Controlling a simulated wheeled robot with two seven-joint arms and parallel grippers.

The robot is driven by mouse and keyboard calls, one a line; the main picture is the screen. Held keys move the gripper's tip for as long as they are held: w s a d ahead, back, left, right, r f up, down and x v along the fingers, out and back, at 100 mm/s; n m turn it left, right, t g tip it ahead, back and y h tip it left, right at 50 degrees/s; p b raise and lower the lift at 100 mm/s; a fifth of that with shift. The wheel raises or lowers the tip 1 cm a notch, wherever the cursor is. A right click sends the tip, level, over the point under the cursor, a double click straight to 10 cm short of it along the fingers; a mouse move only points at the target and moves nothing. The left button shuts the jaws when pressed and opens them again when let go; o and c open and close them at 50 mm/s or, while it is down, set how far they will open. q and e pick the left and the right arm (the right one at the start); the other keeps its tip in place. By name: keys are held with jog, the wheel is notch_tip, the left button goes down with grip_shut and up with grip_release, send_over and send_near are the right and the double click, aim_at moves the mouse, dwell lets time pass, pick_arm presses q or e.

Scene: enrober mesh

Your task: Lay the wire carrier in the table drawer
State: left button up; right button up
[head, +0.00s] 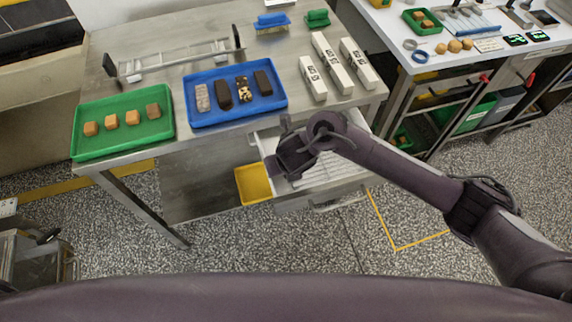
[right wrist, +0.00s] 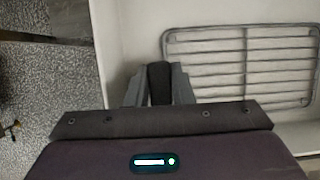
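The table drawer (head: 262,147) is pulled out below the front edge of the steel table. The wire carrier, a grey wire grid (head: 335,171), lies in it and looks flat; it also shows in the right wrist view (right wrist: 245,65) against the pale drawer floor. My right gripper (head: 285,162) hangs over the left part of the drawer and hides some of it. In the right wrist view its fingers (right wrist: 160,85) are together, with no gap showing. They cover the grid's near left corner; contact cannot be made out. My left gripper is out of view.
On the table (head: 215,155) are a green tray (head: 124,141) of brown cubes, a blue tray (head: 236,119) of bars, white boxes (head: 333,65), brushes (head: 272,22) and a rack with black ends (head: 175,63). A yellow bin (head: 254,184) sits below, left of the drawer.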

jog(key=o, duration=0.4)
jog(key=p+v, duration=0.6)
jog(key=v, duration=0.6)
jog(key=shift+w, duration=0.1)
